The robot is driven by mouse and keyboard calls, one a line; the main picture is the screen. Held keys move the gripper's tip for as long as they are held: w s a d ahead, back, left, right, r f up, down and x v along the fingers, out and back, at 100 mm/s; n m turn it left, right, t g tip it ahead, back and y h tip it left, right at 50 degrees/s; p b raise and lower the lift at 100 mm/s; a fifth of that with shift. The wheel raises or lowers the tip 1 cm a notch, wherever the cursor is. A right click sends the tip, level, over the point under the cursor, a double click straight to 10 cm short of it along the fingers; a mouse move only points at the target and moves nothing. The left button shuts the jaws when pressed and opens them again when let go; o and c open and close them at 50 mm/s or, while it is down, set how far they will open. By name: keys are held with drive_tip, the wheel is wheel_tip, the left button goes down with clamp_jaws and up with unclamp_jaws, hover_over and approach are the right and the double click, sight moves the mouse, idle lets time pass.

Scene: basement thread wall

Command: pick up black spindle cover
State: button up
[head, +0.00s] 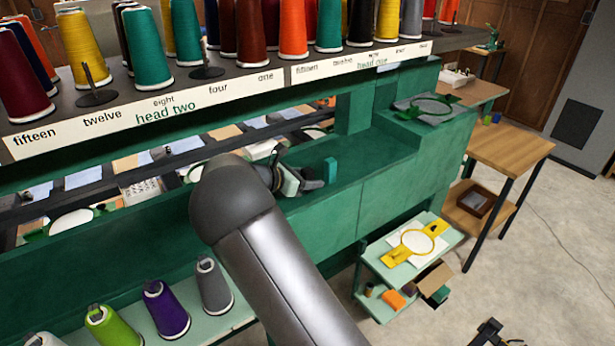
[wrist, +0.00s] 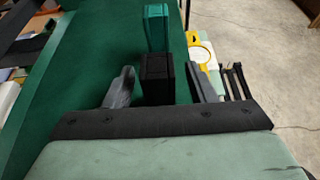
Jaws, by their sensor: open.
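The black spindle cover appears to be the black block (wrist: 157,80) in the wrist view, upright on the green machine ledge. My gripper (wrist: 160,70) is open, with one grey finger to the left of the block and one to the right. The block stands between the fingers in the picture; I cannot tell whether either touches it. In the head view my gripper (head: 314,180) is low over the green ledge, partly behind my arm. The black block cannot be told apart from the dark fingers there.
A green block (head: 331,170) stands just beyond; it also shows in the wrist view (wrist: 157,28). The thread rack (head: 230,88) with many cones is above. A small cart (head: 378,277) with a yellow hoop stands at the right. The ledge right of the green block is clear.

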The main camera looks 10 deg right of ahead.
drive_tip(key=shift+x, duration=0.85)
drive_tip(key=c, duration=1.1)
drive_tip(key=shift+o, duration=0.2)
drive_tip(key=shift+r, duration=0.65)
drive_tip(key=s+a+r+b, duration=0.3)
drive_tip(key=s+a+r, duration=0.4)
drive_tip(key=s+r, duration=0.4)
drive_tip(key=shift+s+r+b, duration=0.35)
drive_tip(key=shift+s, duration=0.25)
